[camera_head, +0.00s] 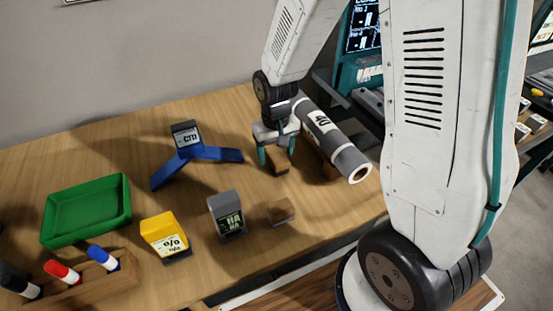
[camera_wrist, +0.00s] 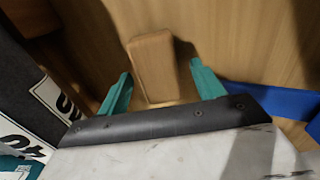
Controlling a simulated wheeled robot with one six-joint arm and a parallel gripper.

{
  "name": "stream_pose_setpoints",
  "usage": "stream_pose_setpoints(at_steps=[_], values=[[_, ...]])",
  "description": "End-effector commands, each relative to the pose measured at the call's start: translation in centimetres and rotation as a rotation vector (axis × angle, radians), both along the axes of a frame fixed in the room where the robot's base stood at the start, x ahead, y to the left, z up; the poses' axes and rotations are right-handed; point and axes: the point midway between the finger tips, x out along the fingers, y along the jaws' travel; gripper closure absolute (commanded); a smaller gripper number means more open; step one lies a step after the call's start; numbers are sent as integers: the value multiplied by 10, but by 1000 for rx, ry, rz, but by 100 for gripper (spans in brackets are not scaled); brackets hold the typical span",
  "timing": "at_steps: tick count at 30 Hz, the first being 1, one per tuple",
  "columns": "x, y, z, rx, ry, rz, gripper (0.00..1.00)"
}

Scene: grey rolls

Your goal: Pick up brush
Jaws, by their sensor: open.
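A small wooden block (camera_head: 279,168), likely the brush, lies on the wooden table below my gripper (camera_head: 277,155). In the wrist view the block (camera_wrist: 153,62) sits between the two teal fingers of my gripper (camera_wrist: 161,70), which are spread with a gap on each side. The block's underside is hidden, and I cannot tell whether it has bristles. A second small wooden block (camera_head: 281,211) lies nearer the front edge of the table.
A grey roll (camera_head: 345,157) lies close to the right of my gripper. A blue stand (camera_head: 195,156) is to its left. A grey box (camera_head: 227,215), a yellow box (camera_head: 165,236), a green tray (camera_head: 85,238) and a marker holder (camera_head: 95,284) stand further left.

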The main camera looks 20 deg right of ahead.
Motion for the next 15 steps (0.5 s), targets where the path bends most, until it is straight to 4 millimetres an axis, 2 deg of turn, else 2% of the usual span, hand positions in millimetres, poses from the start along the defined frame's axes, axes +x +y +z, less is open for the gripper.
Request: stream_pose_setpoints(at_steps=[3, 9, 10, 15], values=[[0, -1, -7, 0, 0, -1, 33], [0, -1, -7, 0, -1, -2, 33], [0, -1, -7, 0, -1, -2, 38], [0, -2, -7, 0, -1, -2, 82]])
